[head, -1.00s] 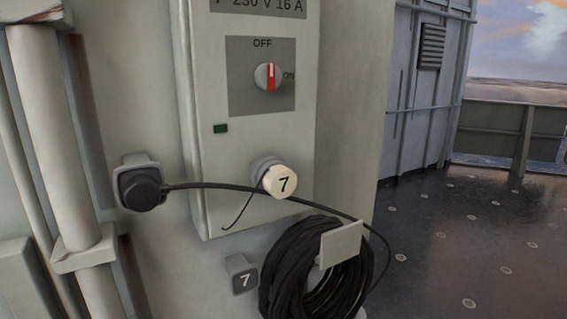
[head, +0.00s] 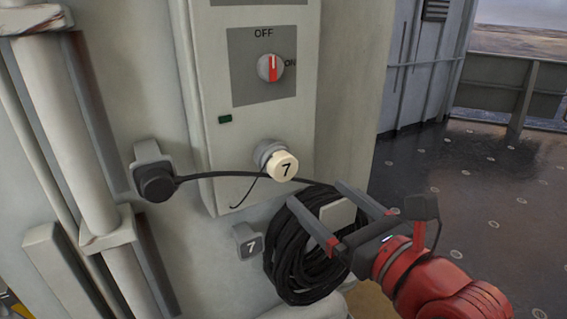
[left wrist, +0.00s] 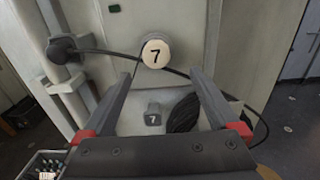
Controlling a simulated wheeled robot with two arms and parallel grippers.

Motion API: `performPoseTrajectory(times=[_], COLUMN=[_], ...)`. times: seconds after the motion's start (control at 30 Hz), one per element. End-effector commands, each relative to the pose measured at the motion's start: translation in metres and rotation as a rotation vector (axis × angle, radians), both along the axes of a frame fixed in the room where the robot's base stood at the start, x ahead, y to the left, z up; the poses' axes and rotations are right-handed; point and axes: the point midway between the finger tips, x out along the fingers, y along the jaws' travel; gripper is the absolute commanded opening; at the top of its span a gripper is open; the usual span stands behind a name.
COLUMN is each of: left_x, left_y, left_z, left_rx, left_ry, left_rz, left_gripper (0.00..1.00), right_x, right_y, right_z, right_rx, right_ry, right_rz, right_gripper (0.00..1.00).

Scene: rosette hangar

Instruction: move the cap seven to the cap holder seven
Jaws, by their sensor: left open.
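Cap seven (head: 284,165), cream with a black 7, sits on the grey socket at the bottom of the wall box. It also shows in the left wrist view (left wrist: 155,54), just beyond the fingertips. Cap holder seven (head: 250,244) is a small grey block marked 7 on the wall, below and left of the cap; it shows between the fingers in the left wrist view (left wrist: 153,117). My left gripper (head: 315,193) is open and empty, in front of the coiled cable, below and right of the cap. My right gripper is not in view.
A black plug (head: 156,184) sits in a wall holder at left; its cable runs below the cap to a coil (head: 300,262). A thin cord hangs by the socket. The rotary switch (head: 270,68) has its red bar upright. Pipes (head: 75,140) stand at left; open floor lies right.

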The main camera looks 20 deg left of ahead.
Motion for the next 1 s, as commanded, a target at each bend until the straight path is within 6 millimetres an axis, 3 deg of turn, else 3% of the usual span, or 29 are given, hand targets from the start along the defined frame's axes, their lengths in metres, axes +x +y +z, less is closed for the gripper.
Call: performPoseTrajectory(times=[0.27, 0.53, 0.63, 1.0], left_x=[0.008, 0.031, 0.039, 0.055], left_y=[0.012, 0.042, 0.053, 0.072], left_z=[0.003, 0.005, -0.003, 0.000], left_rx=[0.002, 0.006, 0.001, 0.003], left_ry=[0.003, 0.004, 0.004, 0.002], left_rz=[0.007, 0.009, 0.008, 0.006], left_gripper=[0.95, 0.95, 0.95, 0.95], right_x=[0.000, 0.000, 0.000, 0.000], right_y=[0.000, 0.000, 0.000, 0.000], right_z=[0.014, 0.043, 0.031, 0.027], right_rx=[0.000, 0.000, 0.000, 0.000], right_ry=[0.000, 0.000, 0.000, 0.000], right_rz=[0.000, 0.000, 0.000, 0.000], right_gripper=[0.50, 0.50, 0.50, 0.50])
